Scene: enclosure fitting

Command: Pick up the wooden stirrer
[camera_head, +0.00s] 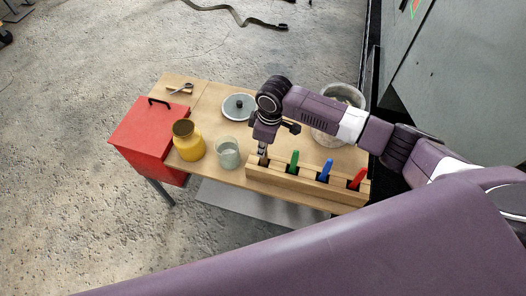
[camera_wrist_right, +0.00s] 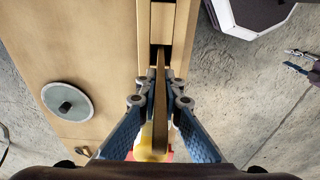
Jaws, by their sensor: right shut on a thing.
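The wooden stirrer (camera_wrist_right: 160,110) is a thin brown stick between the fingers of my right gripper (camera_wrist_right: 160,86) in the right wrist view. The gripper is shut on it, and its far end points down at the dark slot of the wooden rack (camera_wrist_right: 146,25). In the head view my right gripper (camera_head: 263,146) is above the leftmost slot of the rack (camera_head: 312,188), pointing down. Only a short piece of the stirrer (camera_head: 263,161) shows there; I cannot tell how deep its end sits in the slot. My left gripper is not in view.
The rack also holds green (camera_head: 293,161), blue (camera_head: 325,170) and red (camera_head: 357,178) handled things. A glass jar (camera_head: 228,153), yellow pot (camera_head: 188,142) and red box (camera_head: 145,135) stand to the left. A round lid (camera_head: 233,107) and grey bowl (camera_head: 326,129) are behind.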

